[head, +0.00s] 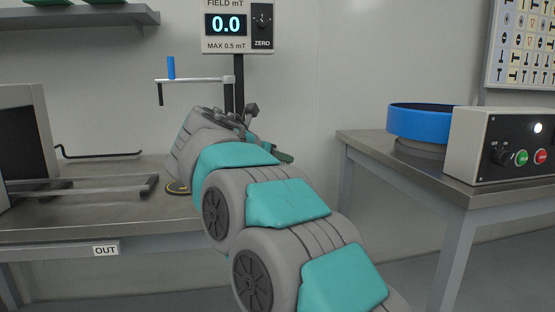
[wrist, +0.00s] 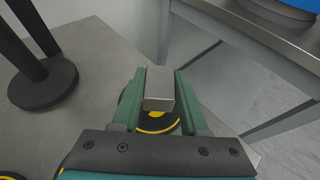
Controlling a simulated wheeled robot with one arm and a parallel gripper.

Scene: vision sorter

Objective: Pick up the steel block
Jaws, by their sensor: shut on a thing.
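The steel block (wrist: 159,90) is a plain grey block in the wrist view. It sits between the two green fingers of my gripper (wrist: 160,100), which is shut on it. Below the block is a round black disc with yellow markings (wrist: 155,124), partly hidden by the block and fingers. I cannot tell whether the block touches the disc. In the head view my arm hides the block, and only a bit of my gripper (head: 283,156) shows past it.
A field meter (head: 238,26) reading 0.0 stands on a post behind my arm. A metal table (head: 90,222) bears a machine (head: 25,140) at left. A right-hand table (head: 395,160) holds a blue-rimmed round thing (head: 420,122) and a control box (head: 497,145). A floor gap separates the tables.

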